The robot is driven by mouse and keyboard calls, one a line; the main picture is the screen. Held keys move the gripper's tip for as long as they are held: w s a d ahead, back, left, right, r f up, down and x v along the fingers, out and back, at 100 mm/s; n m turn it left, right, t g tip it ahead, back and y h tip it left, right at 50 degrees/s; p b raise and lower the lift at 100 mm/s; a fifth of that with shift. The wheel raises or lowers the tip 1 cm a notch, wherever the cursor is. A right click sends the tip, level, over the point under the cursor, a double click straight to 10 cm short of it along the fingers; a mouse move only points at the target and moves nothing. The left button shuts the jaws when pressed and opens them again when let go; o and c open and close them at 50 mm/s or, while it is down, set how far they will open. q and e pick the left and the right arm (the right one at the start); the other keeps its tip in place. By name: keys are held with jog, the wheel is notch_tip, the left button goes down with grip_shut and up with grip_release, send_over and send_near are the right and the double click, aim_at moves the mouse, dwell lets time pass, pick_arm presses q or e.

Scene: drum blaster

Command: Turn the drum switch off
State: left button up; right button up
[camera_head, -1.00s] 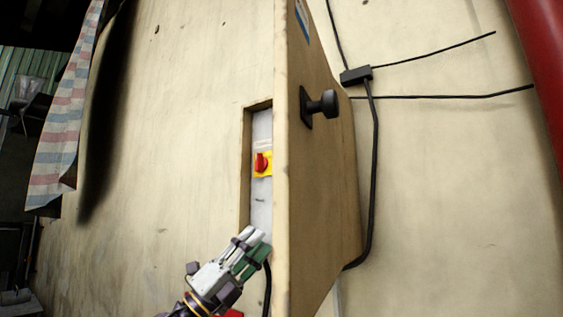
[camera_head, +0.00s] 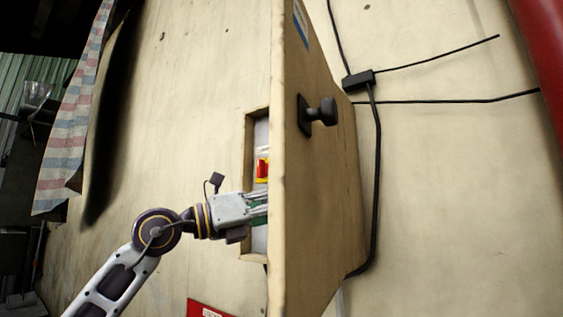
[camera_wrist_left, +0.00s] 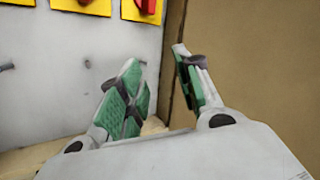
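A red switch on a yellow plate (camera_head: 262,168) is mounted on the pale panel inside a recessed wooden box, partly hidden by the open door. I cannot tell which is the drum switch. My left gripper (camera_head: 264,207) reaches into the box just below the visible switch, its tips partly behind the door. Its green-padded fingers (camera_wrist_left: 156,62) are apart and empty. My right gripper is not in view.
The open wooden door (camera_head: 310,170) with a black knob (camera_head: 318,112) stands close to the right of my left gripper. A black cable with a small box (camera_head: 358,80) runs along the wall. A red sign (camera_head: 207,309) is below.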

pick_arm(q)
jog(key=s+a+r+n+t+y, duration=0.2)
jog(key=a+r+t+y, duration=0.4)
jog(key=r, duration=0.5)
jog(key=a+y, duration=0.2)
jog(key=shift+t+y, duration=0.3)
jog(key=shift+t, duration=0.1)
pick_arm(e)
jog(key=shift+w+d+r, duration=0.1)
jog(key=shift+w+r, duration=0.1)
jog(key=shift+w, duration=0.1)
pick_arm(q)
jog(key=shift+w+d, duration=0.1)
jog(key=p+x, duration=0.5)
jog(key=x, duration=0.8)
jog(key=shift+w+d, duration=0.15)
jog(key=shift+w, duration=0.1)
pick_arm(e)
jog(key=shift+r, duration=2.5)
pick_arm(q)
jog(key=shift+f, duration=0.1)
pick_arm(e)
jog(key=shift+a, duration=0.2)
pick_arm(q)
grip_shut()
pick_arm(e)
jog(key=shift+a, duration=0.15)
